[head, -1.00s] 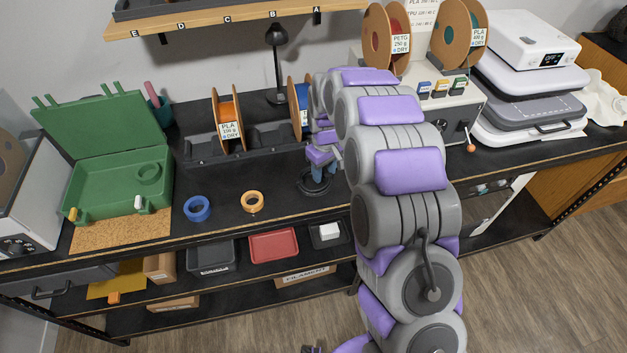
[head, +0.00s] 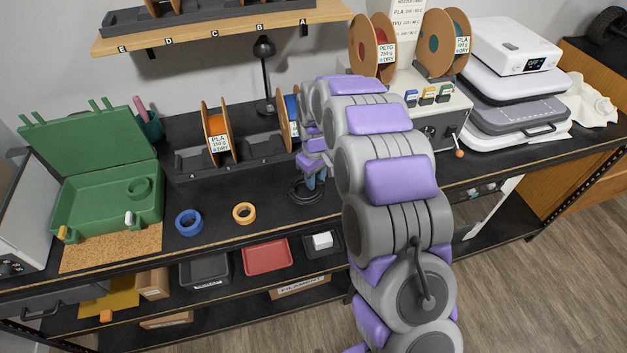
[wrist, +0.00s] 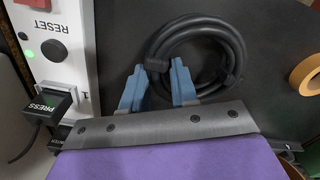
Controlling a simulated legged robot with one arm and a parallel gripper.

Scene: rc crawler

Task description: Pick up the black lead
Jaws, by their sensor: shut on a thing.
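The black lead (head: 303,194) is a coiled black cable lying on the black bench top, in front of the spool rack in the head view. In the wrist view the coil (wrist: 228,48) shows as a ring just beyond the fingers. My gripper (wrist: 160,80) has blue fingertips at the near left side of the coil. They are shut on a thick part of the lead, with a gap between the tips. My gripper also shows in the head view (head: 313,178), above the coil and partly hidden by my arm.
A blue tape roll (head: 189,222) and an orange one (head: 244,213) lie left of the lead. A green open case (head: 110,205) stands farther left. A white box with RESET and PRESS buttons (wrist: 60,50) is close to the gripper's left in the wrist view.

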